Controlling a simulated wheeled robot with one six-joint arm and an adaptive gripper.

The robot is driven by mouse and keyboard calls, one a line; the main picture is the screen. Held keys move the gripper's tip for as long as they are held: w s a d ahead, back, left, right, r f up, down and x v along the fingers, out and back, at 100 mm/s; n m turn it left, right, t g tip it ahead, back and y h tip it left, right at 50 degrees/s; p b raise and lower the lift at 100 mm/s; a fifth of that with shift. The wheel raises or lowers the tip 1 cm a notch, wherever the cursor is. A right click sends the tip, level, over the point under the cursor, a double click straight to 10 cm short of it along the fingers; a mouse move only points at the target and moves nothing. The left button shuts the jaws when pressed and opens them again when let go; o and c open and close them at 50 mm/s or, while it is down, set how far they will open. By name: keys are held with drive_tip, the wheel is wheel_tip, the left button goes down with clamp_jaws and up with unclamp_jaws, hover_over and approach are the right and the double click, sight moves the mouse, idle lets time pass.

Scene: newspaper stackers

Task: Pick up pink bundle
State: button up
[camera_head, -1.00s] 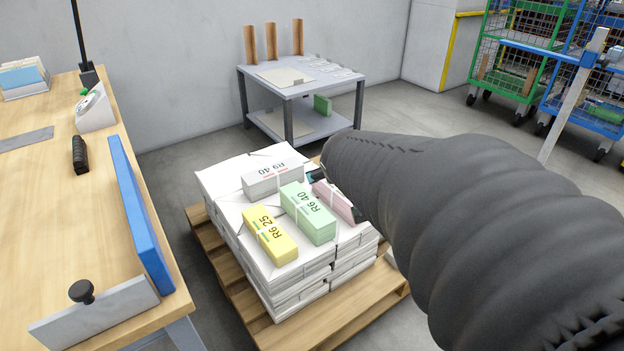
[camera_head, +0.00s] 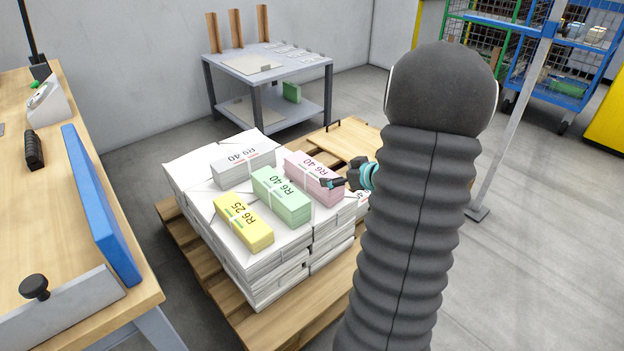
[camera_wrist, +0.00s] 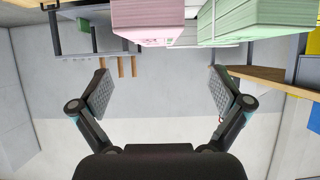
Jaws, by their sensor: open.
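The pink bundle (camera_head: 312,176), marked R6 40, lies on the white paper stack (camera_head: 277,246) at its right side, just right of the green bundle (camera_head: 281,196). My gripper (camera_head: 333,183) shows small in the head view, close against the pink bundle's right side; I cannot tell there whether it touches. In the wrist view my gripper (camera_wrist: 160,92) has its two fingers wide apart with nothing between them. The pink bundle (camera_wrist: 147,22) and the green bundle (camera_wrist: 262,15) appear at the top edge of that view, beyond the fingertips.
A yellow bundle (camera_head: 244,220) and a white bundle (camera_head: 242,158) lie on the same stack. The stack sits on a wooden pallet (camera_head: 345,295). A wooden workbench (camera_head: 75,215) stands at left, a grey table (camera_head: 268,62) behind. Floor at right is open around a thin post (camera_head: 512,115).

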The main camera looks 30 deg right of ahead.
sight(316, 170)
drive_tip(key=b+x, duration=0.1)
drive_tip(key=x, duration=0.6)
drive_tip(key=shift+d+r+b+x, duration=0.15)
drive_tip(key=shift+b+x, duration=0.3)
drive_tip(key=shift+x, duration=0.9)
drive_tip(key=shift+d+r+b+x, duration=0.15)
drive_tip(key=shift+b+x, duration=0.25)
drive_tip(key=shift+x, duration=1)
drive_tip(key=shift+w+f, duration=0.1)
drive_tip(key=shift+w, duration=0.05)
drive_tip(key=c, duration=1.9)
